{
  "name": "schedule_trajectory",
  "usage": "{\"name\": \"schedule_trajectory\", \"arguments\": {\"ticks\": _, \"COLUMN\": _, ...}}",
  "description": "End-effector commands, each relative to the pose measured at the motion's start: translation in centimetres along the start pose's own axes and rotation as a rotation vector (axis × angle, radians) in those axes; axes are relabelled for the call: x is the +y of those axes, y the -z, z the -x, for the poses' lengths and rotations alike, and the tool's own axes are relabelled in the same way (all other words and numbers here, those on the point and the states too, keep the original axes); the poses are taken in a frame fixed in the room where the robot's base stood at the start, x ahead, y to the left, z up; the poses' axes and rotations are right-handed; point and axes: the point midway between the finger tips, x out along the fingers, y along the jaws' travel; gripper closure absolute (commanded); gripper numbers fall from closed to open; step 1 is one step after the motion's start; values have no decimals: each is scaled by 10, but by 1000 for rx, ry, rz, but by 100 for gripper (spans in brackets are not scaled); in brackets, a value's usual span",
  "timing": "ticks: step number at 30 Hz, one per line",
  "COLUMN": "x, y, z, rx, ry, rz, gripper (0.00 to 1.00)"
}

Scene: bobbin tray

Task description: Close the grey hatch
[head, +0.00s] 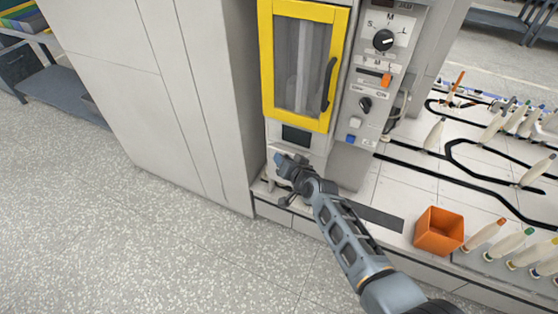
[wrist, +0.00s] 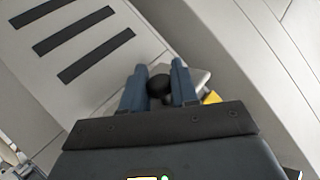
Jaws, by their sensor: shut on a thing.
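In the wrist view, my gripper (wrist: 159,76) has its two blue fingers shut on a round black knob (wrist: 159,88). A small light grey piece, which looks like part of the grey hatch (wrist: 197,78), shows just behind the knob; the rest is hidden by the fingers and gripper body. In the head view, my gripper (head: 284,161) is at the low front of the machine, below the yellow-framed door (head: 264,60). It covers the knob and much of the hatch there, so I cannot tell how far open the hatch stands.
A panel with three dark slots (wrist: 40,62) is at upper left in the wrist view. A control panel (head: 354,105) stands right of the door, a tall grey cabinet (head: 120,100) left. An orange bin (head: 438,231) and several bobbins (head: 483,234) are right. The left floor is clear.

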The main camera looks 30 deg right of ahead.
Motion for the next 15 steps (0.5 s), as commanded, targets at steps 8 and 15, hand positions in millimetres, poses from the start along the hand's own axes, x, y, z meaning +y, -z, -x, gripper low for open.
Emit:
{"name": "schedule_trajectory", "arguments": {"ticks": 8, "x": 1, "y": 30, "z": 5, "rx": -176, "ry": -42, "rz": -185, "gripper": 100}}
{"name": "schedule_trajectory", "arguments": {"ticks": 15, "x": -1, "y": 43, "z": 4, "rx": -316, "ry": -68, "rz": -325, "gripper": 100}}
